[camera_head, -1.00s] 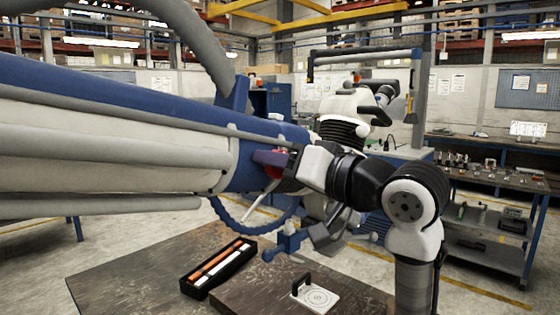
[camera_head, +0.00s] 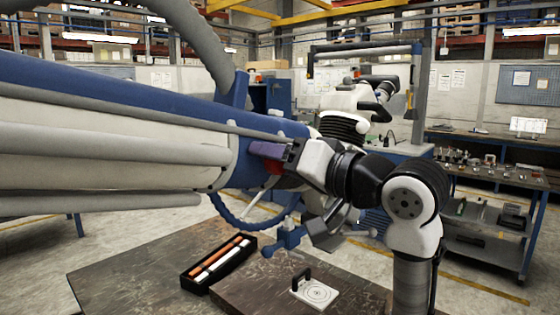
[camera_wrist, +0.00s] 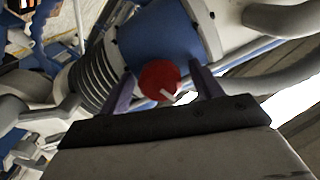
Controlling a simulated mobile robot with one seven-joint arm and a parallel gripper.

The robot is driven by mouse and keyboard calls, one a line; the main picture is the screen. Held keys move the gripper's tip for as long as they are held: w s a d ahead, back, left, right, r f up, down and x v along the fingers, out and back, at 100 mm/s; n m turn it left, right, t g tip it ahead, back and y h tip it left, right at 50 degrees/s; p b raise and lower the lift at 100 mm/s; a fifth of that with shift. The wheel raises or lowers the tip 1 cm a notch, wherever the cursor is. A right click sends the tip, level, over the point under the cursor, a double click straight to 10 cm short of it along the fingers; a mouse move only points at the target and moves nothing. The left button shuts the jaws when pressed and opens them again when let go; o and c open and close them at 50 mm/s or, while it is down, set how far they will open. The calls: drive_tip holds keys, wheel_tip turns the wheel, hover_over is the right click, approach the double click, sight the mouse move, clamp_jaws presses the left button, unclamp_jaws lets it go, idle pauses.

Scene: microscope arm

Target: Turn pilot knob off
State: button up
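The fingers are spread, with a small gap seen at each side of the knob. In the head view my gripper (camera_head: 268,151) is beside the blue arm body (camera_head: 205,120), and only a bit of the red knob (camera_head: 273,167) shows under a finger.
The large blue and white arm fills the left of the head view, close to my gripper. Below are a dark table (camera_head: 130,265), a black tray (camera_head: 190,281) with orange and white rods, and a white target plate (camera_head: 318,294). A workbench (camera_head: 500,178) stands at right.

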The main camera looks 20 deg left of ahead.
drive_tip(key=b+v, duration=0.4)
drive_tip(key=v, duration=0.9)
drive_tip(key=shift+d, duration=0.4)
drive_tip(key=shift+s, duration=0.1)
drive_tip(key=shift+s, duration=0.1)
